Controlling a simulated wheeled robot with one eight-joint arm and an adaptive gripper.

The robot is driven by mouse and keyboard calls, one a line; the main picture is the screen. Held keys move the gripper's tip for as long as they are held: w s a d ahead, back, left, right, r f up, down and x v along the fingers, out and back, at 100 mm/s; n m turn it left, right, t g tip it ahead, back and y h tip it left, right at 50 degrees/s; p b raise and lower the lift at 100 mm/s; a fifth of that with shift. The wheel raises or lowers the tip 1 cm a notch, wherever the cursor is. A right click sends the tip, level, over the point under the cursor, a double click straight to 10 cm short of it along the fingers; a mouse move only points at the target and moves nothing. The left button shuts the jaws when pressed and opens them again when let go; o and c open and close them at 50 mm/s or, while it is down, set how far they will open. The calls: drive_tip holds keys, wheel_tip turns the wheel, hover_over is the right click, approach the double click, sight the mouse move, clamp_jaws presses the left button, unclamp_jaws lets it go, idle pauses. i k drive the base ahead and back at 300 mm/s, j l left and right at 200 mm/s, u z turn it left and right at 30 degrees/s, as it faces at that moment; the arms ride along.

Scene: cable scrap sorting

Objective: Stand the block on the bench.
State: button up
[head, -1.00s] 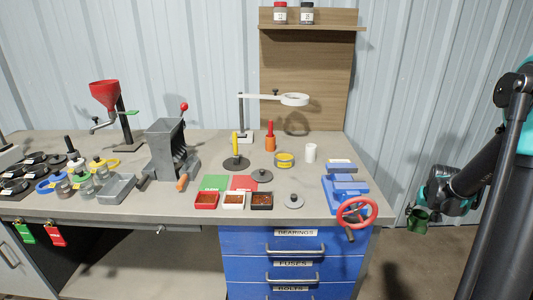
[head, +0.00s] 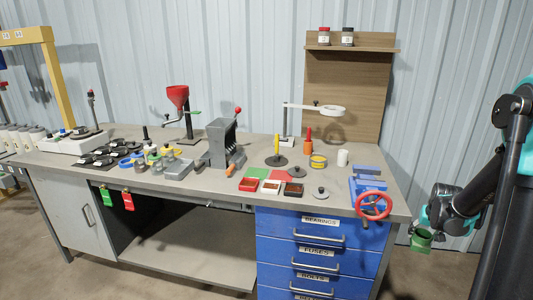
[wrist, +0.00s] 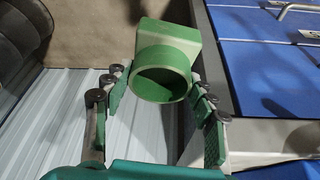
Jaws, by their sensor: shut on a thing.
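The block is green, with a boxy body and a round hollow collar; in the wrist view the block (wrist: 168,38) sits between my fingers with the collar's opening toward the camera. My gripper (wrist: 157,84) is shut on it. In the head view the block (head: 421,239) is small at the far right, hanging below my gripper (head: 428,229). It is held in the air, to the right of the bench (head: 208,184) and apart from it. The bench has a grey top and blue drawers. The block's far side is hidden.
A blue vise with a red handwheel (head: 374,205) stands at the bench's right end. A narrow bare strip runs along the front edge.

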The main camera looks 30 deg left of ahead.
sight(321, 178)
drive_tip(key=k+u, duration=0.45)
drive_tip(key=i+j+u, duration=0.1)
drive_tip(key=i+u, duration=0.25)
drive_tip(key=k, duration=0.15)
